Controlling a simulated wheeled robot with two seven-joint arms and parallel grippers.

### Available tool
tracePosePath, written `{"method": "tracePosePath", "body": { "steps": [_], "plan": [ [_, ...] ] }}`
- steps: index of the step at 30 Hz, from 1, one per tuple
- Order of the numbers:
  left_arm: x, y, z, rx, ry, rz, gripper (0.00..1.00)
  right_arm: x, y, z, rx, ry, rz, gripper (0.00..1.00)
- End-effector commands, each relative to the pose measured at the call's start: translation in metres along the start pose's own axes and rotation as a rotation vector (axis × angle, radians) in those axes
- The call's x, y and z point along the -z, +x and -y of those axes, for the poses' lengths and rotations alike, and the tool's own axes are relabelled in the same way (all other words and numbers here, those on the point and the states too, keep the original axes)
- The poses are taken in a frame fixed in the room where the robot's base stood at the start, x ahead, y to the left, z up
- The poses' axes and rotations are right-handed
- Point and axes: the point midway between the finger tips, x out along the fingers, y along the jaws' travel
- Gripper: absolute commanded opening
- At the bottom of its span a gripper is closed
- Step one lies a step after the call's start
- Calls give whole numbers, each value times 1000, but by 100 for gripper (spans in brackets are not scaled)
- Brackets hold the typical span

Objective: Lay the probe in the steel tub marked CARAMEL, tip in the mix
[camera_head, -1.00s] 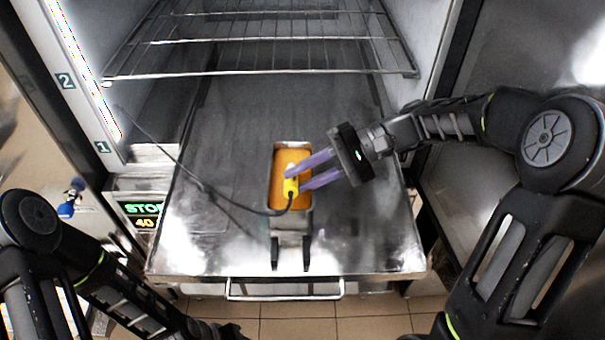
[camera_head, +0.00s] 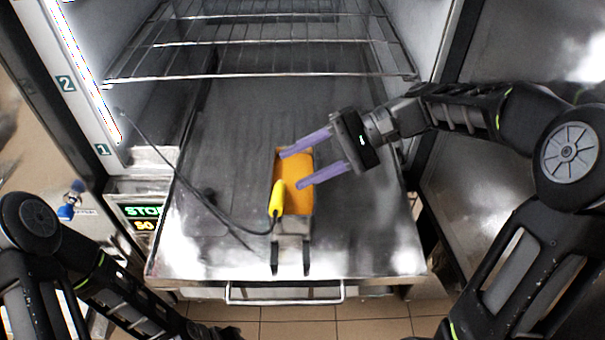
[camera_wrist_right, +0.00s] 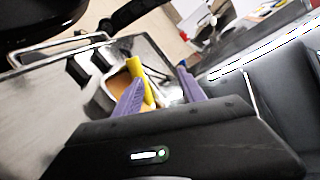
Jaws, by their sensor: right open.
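The steel tub (camera_head: 311,231) stands on the pulled-out steel shelf and holds orange-brown mix (camera_head: 291,170); no CARAMEL marking is readable. The yellow probe (camera_head: 277,198) with its black cable lies at the tub's left side, leaning over the mix; whether its tip is in the mix I cannot tell. My right gripper (camera_head: 310,162) is open over the tub's right side, its purple fingers apart and clear of the probe. In the right wrist view the probe (camera_wrist_right: 139,80) shows beyond the left finger of the right gripper (camera_wrist_right: 158,85). My left gripper is not clearly visible.
The probe's black cable (camera_head: 240,228) runs left to the cabinet wall. A wire rack (camera_head: 265,72) spans the cabinet above and behind. A display (camera_head: 142,212) reading STOP is at left.

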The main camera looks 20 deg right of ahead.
Motion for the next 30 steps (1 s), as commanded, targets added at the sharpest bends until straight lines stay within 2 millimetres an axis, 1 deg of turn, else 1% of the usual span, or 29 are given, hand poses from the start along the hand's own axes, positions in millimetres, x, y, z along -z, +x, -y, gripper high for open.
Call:
{"method": "tracePosePath", "body": {
  "steps": [1,3,6,9,30],
  "plan": [
    [-1,-12,-4,2,-1,2,36,-9,-8,14,3,0,-3,48],
    [-2,-22,-7,5,-4,5,36,-16,-14,26,4,-1,-2,48],
    [-3,-31,-9,9,-6,9,36,-23,-19,37,5,0,-1,48],
    [-3,-36,-9,12,-8,11,36,-26,-21,43,5,-2,0,48],
    [-3,-36,-8,13,-8,13,36,-27,-21,44,5,-3,1,48]
  ]
}}
